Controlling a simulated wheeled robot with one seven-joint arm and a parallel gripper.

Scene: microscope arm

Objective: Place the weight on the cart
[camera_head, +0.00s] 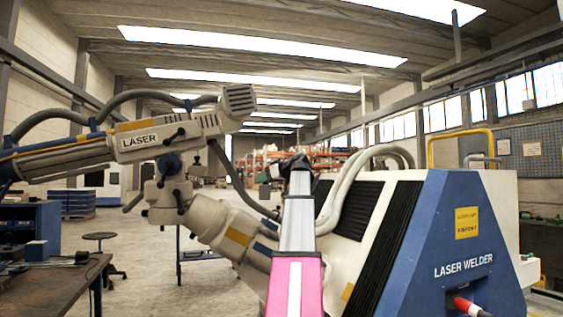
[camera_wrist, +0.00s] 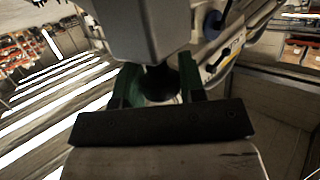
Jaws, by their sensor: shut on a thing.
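In the wrist view my gripper (camera_wrist: 160,88) has two dark green fingers rising from a black bar. They are shut on the dark knob of a large smooth grey block, which I take to be the weight (camera_wrist: 145,28). The block fills the upper middle of that view, and its far end is cut off by the frame. In the head view my pink and grey arm rises in the middle; its dark upper end is small, and neither the gripper nor the weight can be made out there. I cannot pick out the cart for certain in either view.
A large blue and white laser welder (camera_head: 450,235) stands close on the right. Its jointed welding arm (camera_head: 165,140) reaches across to the left. A workbench (camera_head: 60,280) is at the lower left, with a round stool (camera_head: 99,237) behind it. Open floor (camera_head: 145,235) lies between.

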